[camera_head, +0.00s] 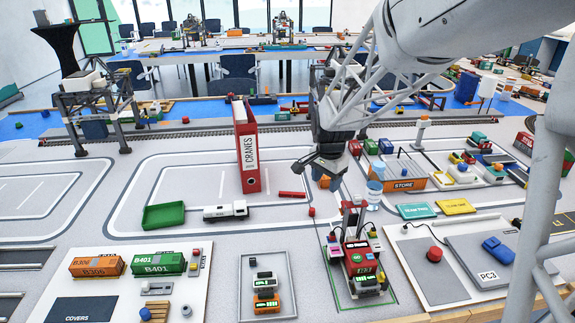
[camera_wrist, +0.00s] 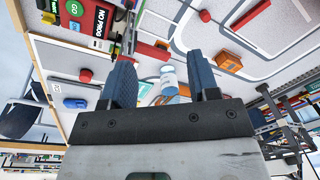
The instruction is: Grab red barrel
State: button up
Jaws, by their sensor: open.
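A small red cylinder (camera_head: 311,211), possibly the red barrel, stands on the grey table near the white truck. A small red piece in the wrist view (camera_wrist: 205,16) looks like the same one, beyond the right finger. I cannot tell for sure which is the barrel. My gripper (camera_head: 318,172) is above the table, right of the red binder. In the wrist view its fingers (camera_wrist: 163,62) are apart with nothing held.
A tall red CRANES binder (camera_head: 250,150) stands left of my gripper. A blue-and-white bottle (camera_head: 374,192) and the orange STORE box (camera_head: 402,184) are to the right. A red device with screens (camera_head: 360,262) stands in front.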

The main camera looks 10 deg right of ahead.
jog(key=w+f+m, duration=0.3)
jog(key=w+f, duration=0.4)
jog(key=m+g, duration=0.1)
jog(key=m, duration=0.2)
send_over(312, 209)
jog(key=f, duration=1)
jog(key=shift+s+f, duration=0.3)
jog(key=shift+s, duration=0.1)
jog(key=shift+w+f, duration=0.15)
jog(key=shift+f, duration=0.15)
jog(key=shift+f, duration=0.1)
jog(key=shift+f, duration=1.2)
jog(key=shift+w+f, duration=0.1)
jog(key=shift+f, duration=2.5)
jog(key=c, duration=1)
